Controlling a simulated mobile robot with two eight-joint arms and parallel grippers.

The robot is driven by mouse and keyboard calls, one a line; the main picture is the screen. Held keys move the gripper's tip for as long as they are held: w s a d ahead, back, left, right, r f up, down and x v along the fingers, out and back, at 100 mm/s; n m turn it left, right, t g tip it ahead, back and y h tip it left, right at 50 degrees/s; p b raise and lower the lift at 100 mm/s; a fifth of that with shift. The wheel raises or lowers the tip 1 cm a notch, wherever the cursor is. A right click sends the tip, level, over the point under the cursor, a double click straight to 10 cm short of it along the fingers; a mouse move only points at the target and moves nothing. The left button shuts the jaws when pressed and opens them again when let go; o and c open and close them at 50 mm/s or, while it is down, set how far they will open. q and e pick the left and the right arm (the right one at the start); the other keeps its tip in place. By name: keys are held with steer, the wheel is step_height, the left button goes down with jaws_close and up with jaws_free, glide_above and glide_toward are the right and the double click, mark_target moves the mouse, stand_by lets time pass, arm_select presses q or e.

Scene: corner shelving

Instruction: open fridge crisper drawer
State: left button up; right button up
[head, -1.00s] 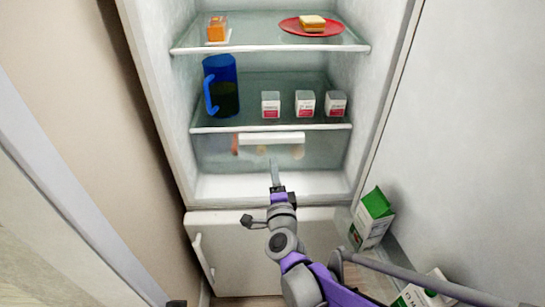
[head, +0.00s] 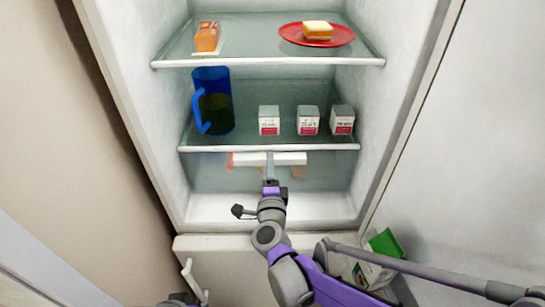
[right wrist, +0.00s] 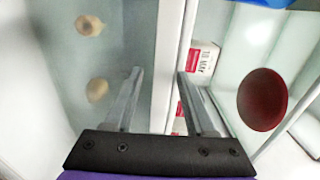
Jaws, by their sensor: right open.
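The crisper drawer (head: 322,178) is a see-through bin under the lower glass shelf, with a white bar handle (head: 292,159) on its front. It looks shut. My right gripper (head: 269,168) is at the middle of the handle. In the right wrist view my right gripper (right wrist: 160,82) is open, its fingers apart on either side of a white strip (right wrist: 168,50) that looks like the handle. Round pale produce (right wrist: 97,90) shows through the drawer front. Whether the fingers touch the handle I cannot tell. My left gripper is not clearly seen.
On the lower shelf (head: 250,147) stand a blue pitcher (head: 212,101) and small white-red boxes (head: 308,121). A red plate (head: 340,38) with food and an orange item (head: 207,37) are above. A green-white carton (head: 385,245) sits at the right, by the wall.

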steer(key=shift+w, duration=0.2)
steer(key=shift+s+r, duration=0.15)
steer(key=shift+s, duration=0.1)
steer(key=shift+c, duration=0.4)
steer(key=c, duration=0.7)
jaws_close()
steer(key=shift+s, duration=0.1)
